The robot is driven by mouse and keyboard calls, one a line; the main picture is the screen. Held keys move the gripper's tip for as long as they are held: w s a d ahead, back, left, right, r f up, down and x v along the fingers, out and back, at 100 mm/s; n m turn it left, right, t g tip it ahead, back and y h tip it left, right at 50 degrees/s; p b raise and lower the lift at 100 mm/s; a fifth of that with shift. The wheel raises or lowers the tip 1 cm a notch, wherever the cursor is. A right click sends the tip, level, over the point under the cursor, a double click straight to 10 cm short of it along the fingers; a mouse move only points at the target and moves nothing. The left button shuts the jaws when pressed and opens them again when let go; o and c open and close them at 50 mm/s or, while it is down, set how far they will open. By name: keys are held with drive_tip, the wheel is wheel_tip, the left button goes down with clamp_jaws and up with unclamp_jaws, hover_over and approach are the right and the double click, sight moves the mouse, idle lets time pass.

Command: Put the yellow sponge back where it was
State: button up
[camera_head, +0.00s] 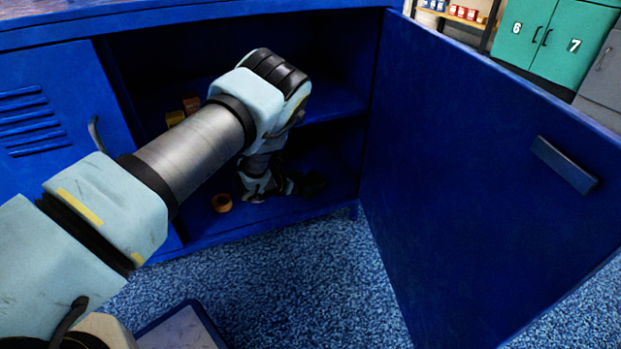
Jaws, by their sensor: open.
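My gripper (257,196) is inside the lower compartment of the open blue cabinet (240,240), pointing down close to the compartment floor. Its jaws are open, and I see nothing held between them. A small yellow block (175,118) sits on the upper shelf, left of my forearm; it is too small and dark to tell for sure if it is the yellow sponge. My arm crosses the cabinet opening and hides part of both levels.
An orange-brown block (191,105) is beside the yellow one. A tan ring-shaped roll (221,203) lies left of my gripper, and a dark object (313,184) lies to its right. The cabinet door (480,180) stands open on the right. Blue carpet (290,285) in front is clear.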

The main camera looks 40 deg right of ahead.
drive_tip(key=p+v, duration=0.3)
drive_tip(key=v, duration=0.6)
drive_tip(key=shift+a, duration=0.25)
drive_tip(key=shift+r, duration=0.1)
